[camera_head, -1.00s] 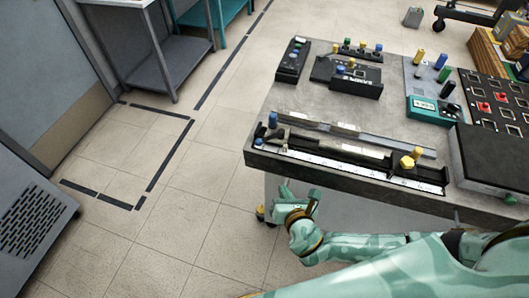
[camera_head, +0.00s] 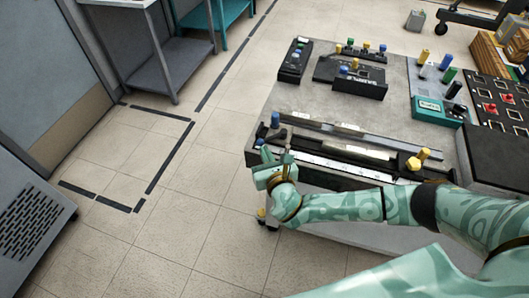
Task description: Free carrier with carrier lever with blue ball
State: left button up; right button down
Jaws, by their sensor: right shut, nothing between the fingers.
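The lever with the blue ball (camera_head: 275,119) stands at the left end of the long rail assembly (camera_head: 340,154) near the cart's front edge. The blue ball is uncovered, just above my right gripper in the picture. My right gripper (camera_head: 266,158) is at the front left corner of the cart, close to the lever's lower part. It is shut and empty; I cannot tell whether it touches the lever. My left gripper is out of view.
A yellow knob (camera_head: 418,159) stands at the rail's right end. Black boxes with coloured knobs (camera_head: 346,77) stand at the back. A teal meter (camera_head: 437,111) and a dark box (camera_head: 497,152) lie to the right. The floor left of the cart is clear.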

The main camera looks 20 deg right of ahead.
jog(key=shift+w+f, duration=0.1)
jog(key=shift+w, duration=0.4)
jog(key=shift+w+a+m+h, duration=0.2)
jog(key=shift+w+m+h, duration=0.25)
jog(key=shift+w, duration=0.25)
